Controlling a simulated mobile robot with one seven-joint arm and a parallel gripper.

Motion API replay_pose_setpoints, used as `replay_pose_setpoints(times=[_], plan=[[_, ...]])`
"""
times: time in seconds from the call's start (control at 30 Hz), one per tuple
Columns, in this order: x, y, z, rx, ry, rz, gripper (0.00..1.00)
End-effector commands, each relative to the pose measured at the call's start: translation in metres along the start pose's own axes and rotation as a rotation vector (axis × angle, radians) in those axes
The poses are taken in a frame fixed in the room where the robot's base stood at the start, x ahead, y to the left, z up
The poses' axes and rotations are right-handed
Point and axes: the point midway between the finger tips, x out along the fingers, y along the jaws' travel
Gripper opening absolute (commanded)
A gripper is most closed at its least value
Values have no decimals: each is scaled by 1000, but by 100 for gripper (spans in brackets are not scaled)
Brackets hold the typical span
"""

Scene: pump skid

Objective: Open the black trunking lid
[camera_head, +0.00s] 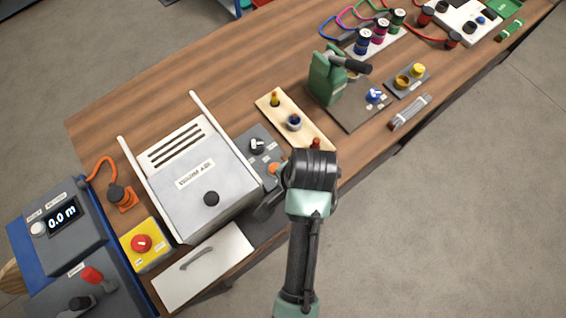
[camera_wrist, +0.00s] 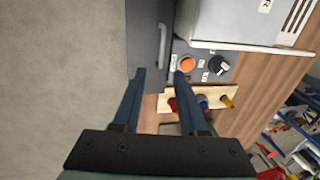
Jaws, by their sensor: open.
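The black trunking lid (camera_wrist: 146,40) is a long dark panel along the table's front edge, with a slim bar handle (camera_wrist: 162,45) along it in the wrist view. In the head view only part of the dark lid (camera_head: 262,228) shows, beside my gripper, and its handle is hidden. The lid looks flat and closed down. My gripper (camera_wrist: 160,72) is open and empty, with its two fingers apart over the lid's near end in the wrist view. In the head view my gripper (camera_head: 266,206) is partly hidden by my wrist; contact cannot be told.
A grey control box (camera_head: 255,150) with a black knob and orange button adjoins the lid. A grey machine housing (camera_head: 195,175) with white rails stands left of it. A white panel with a handle (camera_head: 205,268) lies in front. A wooden peg board (camera_head: 275,105) is behind.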

Motion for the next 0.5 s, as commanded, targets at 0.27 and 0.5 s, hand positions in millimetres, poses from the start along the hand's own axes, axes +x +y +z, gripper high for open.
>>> replay_pose_setpoints(times=[0.27,0.5], plan=[[56,0,0,-1,-1,2,42],[86,-1,0,-2,2,-1,42]])
